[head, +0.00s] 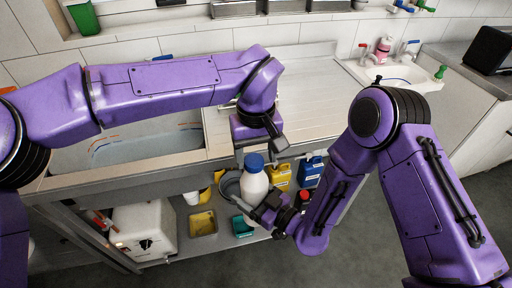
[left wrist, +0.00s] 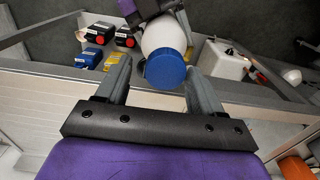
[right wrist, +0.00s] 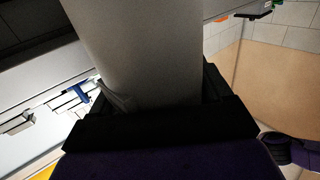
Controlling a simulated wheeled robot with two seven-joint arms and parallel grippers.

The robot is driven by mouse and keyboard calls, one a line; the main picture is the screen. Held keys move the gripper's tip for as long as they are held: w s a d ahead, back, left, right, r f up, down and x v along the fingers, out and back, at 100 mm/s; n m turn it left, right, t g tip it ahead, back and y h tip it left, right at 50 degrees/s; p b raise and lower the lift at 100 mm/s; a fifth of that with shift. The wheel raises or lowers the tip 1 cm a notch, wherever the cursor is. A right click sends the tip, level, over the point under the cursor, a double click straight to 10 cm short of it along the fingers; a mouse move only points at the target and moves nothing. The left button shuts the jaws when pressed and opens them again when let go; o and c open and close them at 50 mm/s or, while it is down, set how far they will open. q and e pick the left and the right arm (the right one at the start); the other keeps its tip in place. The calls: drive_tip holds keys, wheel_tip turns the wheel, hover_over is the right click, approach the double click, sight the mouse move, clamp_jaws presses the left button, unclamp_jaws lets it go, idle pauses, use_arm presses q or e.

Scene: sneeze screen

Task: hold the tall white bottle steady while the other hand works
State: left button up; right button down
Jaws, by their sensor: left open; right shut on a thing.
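The tall white bottle (head: 255,184) with a blue cap (head: 254,162) is held in front of the counter edge, in the head view's middle. My right gripper (head: 268,208) is shut on its body; in the right wrist view the bottle (right wrist: 140,50) fills the space between the fingers. My left gripper (head: 252,150) is above the cap, pointing down. In the left wrist view its fingers (left wrist: 160,85) are open on either side of the blue cap (left wrist: 166,69), with a gap visible on both sides. The bottle's lower part is partly hidden by the right gripper.
A steel counter (head: 310,85) with a sink basin (head: 140,140) lies behind. The shelf below holds a yellow container (head: 279,176), a blue container (head: 310,172), a yellow tray (head: 203,223) and a white box (head: 145,230). A hand basin (head: 392,74) stands at the back right.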

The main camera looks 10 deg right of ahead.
use_arm(q)
drive_tip(key=c, duration=1.1)
drive_tip(key=n, duration=1)
drive_tip(key=shift+r+n, duration=0.1)
drive_tip(key=shift+n, duration=0.3)
drive_tip(key=n, duration=1.2)
drive_tip(key=shift+a, duration=0.1)
drive_tip(key=n, duration=0.6)
drive_tip(key=shift+n, duration=0.4)
drive_tip(key=n, duration=1.4)
drive_tip(key=shift+s, duration=0.1)
